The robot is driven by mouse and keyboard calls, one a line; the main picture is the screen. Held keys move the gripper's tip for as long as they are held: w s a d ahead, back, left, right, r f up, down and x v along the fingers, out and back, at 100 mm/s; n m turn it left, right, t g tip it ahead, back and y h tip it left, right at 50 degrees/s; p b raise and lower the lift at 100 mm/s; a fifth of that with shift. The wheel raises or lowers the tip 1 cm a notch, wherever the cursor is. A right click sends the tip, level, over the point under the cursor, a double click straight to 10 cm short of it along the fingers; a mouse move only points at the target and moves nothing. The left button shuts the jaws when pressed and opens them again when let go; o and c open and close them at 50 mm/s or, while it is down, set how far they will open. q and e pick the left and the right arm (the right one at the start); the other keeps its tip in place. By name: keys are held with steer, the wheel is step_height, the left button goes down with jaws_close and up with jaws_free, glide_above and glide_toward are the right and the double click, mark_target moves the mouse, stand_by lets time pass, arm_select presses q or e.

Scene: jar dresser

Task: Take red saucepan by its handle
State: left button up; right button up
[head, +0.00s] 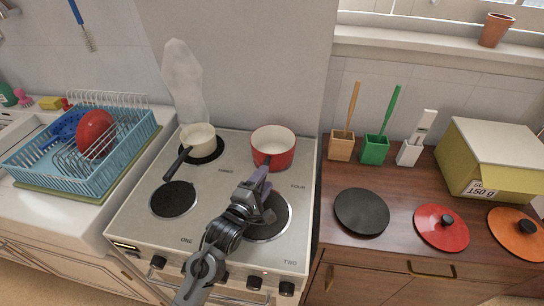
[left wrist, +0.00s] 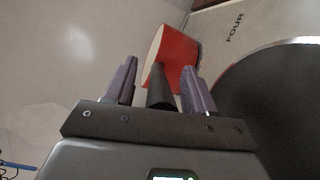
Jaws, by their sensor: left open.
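The red saucepan (head: 282,160), cream inside, stands on the back right burner of the stove. In the left wrist view the saucepan (left wrist: 181,52) is just ahead, with its dark handle (left wrist: 159,88) pointing toward me between my two purple fingers. My left gripper (head: 260,178) is open over the stove, in front of the saucepan. Its fingers (left wrist: 160,82) are on either side of the handle, with a gap visible on each side. In the head view the handle is hidden by my gripper. My right gripper is not in view.
A cream saucepan (head: 198,137) with a dark handle stands on the back left burner. The front left burner (head: 173,199) is empty. A black disc (head: 361,211) and a red lid (head: 441,228) lie on the right counter. A blue dish rack (head: 68,182) stands at left.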

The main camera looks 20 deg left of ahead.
arm_select(q)
jaws_close()
steer(key=shift+r, duration=0.15)
steer(key=shift+r, duration=0.15)
